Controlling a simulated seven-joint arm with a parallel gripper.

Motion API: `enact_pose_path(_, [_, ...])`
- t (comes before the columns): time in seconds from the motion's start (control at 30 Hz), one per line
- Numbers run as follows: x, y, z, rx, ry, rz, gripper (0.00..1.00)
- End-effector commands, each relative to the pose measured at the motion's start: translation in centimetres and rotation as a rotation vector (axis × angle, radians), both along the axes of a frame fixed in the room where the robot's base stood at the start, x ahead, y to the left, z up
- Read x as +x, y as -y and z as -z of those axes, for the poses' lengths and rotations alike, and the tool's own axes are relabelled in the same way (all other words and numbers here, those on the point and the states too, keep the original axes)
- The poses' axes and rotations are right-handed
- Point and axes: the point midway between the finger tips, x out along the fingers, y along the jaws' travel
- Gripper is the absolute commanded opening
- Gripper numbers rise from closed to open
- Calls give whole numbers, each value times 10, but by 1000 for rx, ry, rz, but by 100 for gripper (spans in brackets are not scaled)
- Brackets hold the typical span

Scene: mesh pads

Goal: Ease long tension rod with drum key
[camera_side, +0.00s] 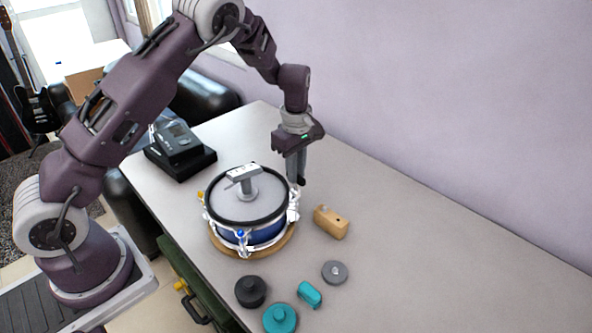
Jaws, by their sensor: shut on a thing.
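A blue snare drum (262,234) with a black rim and pale head stands on a round wooden base (226,249) on the table. Lugs and rods show around its side, one at the front (241,240) and a silver cluster at the right (293,207). I cannot tell which rod is the long one. My gripper (299,178) points down just behind the drum's right rim, above the right-hand hardware. It is shut on a small dark thing, seemingly the drum key, mostly hidden by the fingers. Contact with a rod cannot be made out.
A silver gauge-like device (243,176) stands on the drumhead. A wooden block (331,222) lies right of the drum. A grey disc (335,272), black knob (250,291) and teal pieces (310,294) (280,318) lie in front. A black device (180,150) is behind left. The table's right is clear.

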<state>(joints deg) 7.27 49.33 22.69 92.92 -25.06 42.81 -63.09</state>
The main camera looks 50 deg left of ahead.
Motion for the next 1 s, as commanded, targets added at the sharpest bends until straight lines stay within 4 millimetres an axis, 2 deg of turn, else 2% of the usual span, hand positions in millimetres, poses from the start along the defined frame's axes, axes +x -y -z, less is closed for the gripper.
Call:
enact_pose_path(0.17, [0, 0, 0, 0, 0, -1, 0])
enact_pose_path(0.23, [0, 0, 0, 1, -1, -59, 0])
enact_pose_path(0.27, [0, 0, 0, 2, 0, -126, 0])
enact_pose_path(0.5, [0, 0, 1, 3, 0, -929, 0])
enact_pose_path(0.6, [0, 0, 0, 1, 0, -1177, 0])
enact_pose_path(0.67, [0, 0, 0, -2, 0, -1125, 0])
enact_pose_path(0.7, [1, -1, 0, -2, 0, -1038, 0])
enact_pose_path(0.87, [1, 0, -5, -1, 1, -1048, 0])
enact_pose_path(1.0, [1, 0, -21, -2, 2, -1046, 0])
